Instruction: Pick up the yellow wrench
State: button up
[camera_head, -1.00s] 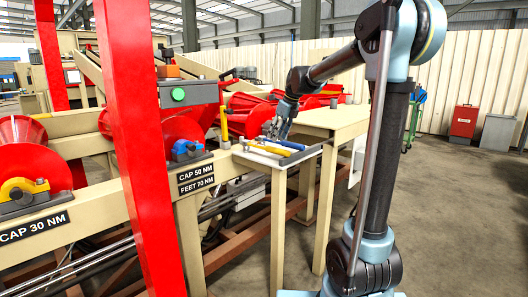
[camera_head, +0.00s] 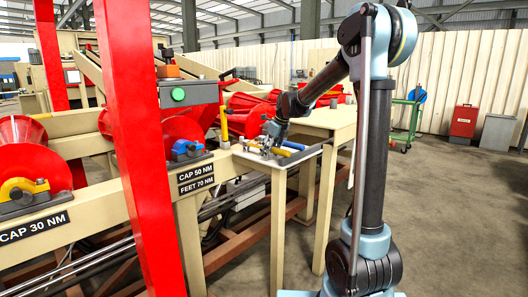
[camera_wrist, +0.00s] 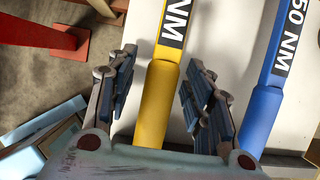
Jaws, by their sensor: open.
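The yellow wrench (camera_wrist: 155,100) lies on a pale tray (camera_wrist: 205,30), its handle pointing down toward my gripper in the wrist view. My gripper (camera_wrist: 158,85) is open, with one finger on each side of the yellow handle and a gap on both sides. In the head view my gripper (camera_head: 268,146) is low over the tray (camera_head: 277,161), and the yellow wrench (camera_head: 256,149) is partly hidden by it. A blue wrench (camera_wrist: 268,90) marked 50 NM lies to the right, outside the right finger.
The tray's small table stands beside the beige machine frame (camera_head: 100,218) with red rollers. A taller beige table (camera_head: 325,118) adjoins it behind. A red post (camera_head: 138,150) stands in the left foreground. Open floor (camera_head: 450,210) lies to the right.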

jog(key=shift+c, duration=0.2)
grip_shut()
